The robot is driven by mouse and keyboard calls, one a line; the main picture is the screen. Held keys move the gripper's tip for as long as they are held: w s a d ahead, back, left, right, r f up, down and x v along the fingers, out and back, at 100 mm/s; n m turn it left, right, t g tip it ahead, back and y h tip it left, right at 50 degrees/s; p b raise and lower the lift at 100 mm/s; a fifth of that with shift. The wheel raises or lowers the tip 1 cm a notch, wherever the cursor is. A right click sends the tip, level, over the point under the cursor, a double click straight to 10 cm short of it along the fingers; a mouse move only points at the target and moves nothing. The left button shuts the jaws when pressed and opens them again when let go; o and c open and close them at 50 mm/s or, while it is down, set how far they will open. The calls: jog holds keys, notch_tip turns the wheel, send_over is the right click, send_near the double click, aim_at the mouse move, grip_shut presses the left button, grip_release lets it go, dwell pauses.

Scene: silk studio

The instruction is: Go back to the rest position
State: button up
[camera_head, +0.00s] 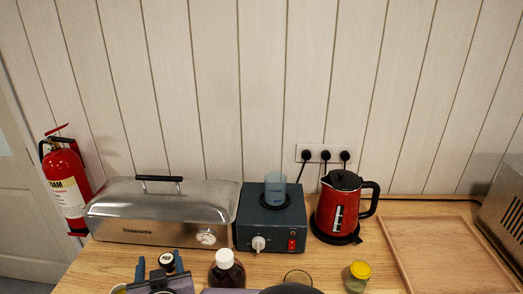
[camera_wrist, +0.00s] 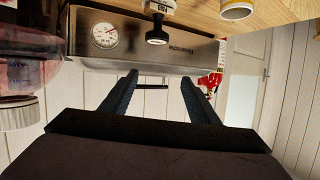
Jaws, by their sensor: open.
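My gripper (camera_head: 159,264) is at the bottom left of the head view, in front of the metal roaster box. In the wrist view, which is upside down, its two dark fingers (camera_wrist: 159,77) stand apart with nothing between them. A small bottle with a black cap (camera_wrist: 157,32) and a white label shows beyond the fingertips, apart from them. In the head view this bottle (camera_head: 167,260) appears between the fingers from above. The rest of my arm is mostly out of frame.
A brown bottle with white cap (camera_head: 226,268) stands close to the right of my gripper. Behind are the roaster (camera_head: 150,212), a hotplate box with beaker (camera_head: 255,228) and a red kettle (camera_head: 340,207). A yellow-capped jar (camera_head: 357,276), glass (camera_head: 298,277) and wooden tray (camera_head: 440,250) are right.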

jog(key=w+d+r+n+b, duration=0.2)
jog(key=w+d+r, duration=0.3)
jog(key=w+d, duration=0.5)
jog(key=d+f+m+g+h, duration=0.1)
jog(key=d+g+h, duration=0.15)
jog(key=d, duration=1.05)
jog(key=d+f+g+h, duration=0.1)
jog(key=d+h, duration=0.2)
jog(key=d, duration=1.1)
jog(key=s+d+f+m+g+h, duration=0.2)
jog(key=s+d+f+g, duration=0.15)
jog(key=s+d, duration=0.35)
jog(key=s+a+f+m+g+p, duration=0.1)
jog(key=s+f, duration=0.3)
jog(key=s, duration=0.4)
jog(key=s+a+f+m+g+y+p, duration=0.1)
jog(key=s+f+m+g+p, duration=0.1)
jog(key=s, duration=0.7)
notch_tip(320, 180, down, 2)
jog(key=g+p, duration=0.1)
jog(key=g, duration=0.1)
jog(key=shift+s+a+f+g, duration=0.15)
jog(key=shift+s+a+g, duration=0.1)
jog(key=shift+g, duration=0.05)
